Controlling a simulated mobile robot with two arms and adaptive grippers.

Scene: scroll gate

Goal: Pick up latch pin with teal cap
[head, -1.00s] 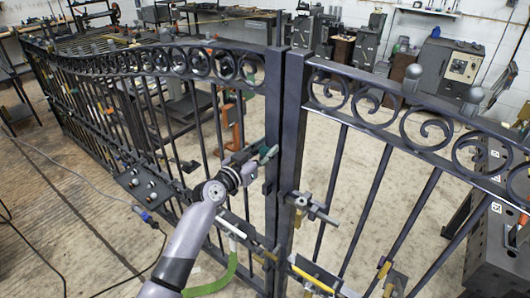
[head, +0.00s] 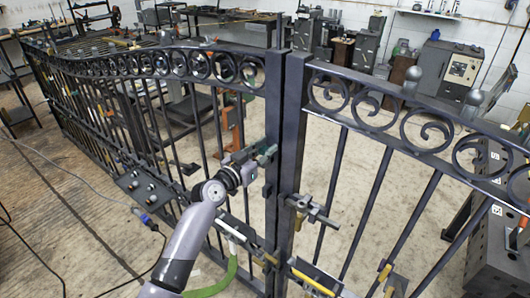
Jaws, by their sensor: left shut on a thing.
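My left gripper (head: 258,157) is at the left gate leaf, beside the upright post (head: 272,110) where the two leaves meet. It is shut on a small piece with a teal end, which looks like the teal-capped latch pin (head: 267,153). The fingers and my wrist hide most of the pin, so I cannot tell whether it is clear of the gate. A grey metal latch (head: 310,208) sits on the right leaf's post, lower and to the right. My right gripper is not in view.
The dark scrolled gate bars stand close around my left gripper. A shelf with a yellow strip (head: 316,276) is on the right leaf, low down. A dark plate with round knobs (head: 147,188) is on the left leaf. Cables lie on the floor at left.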

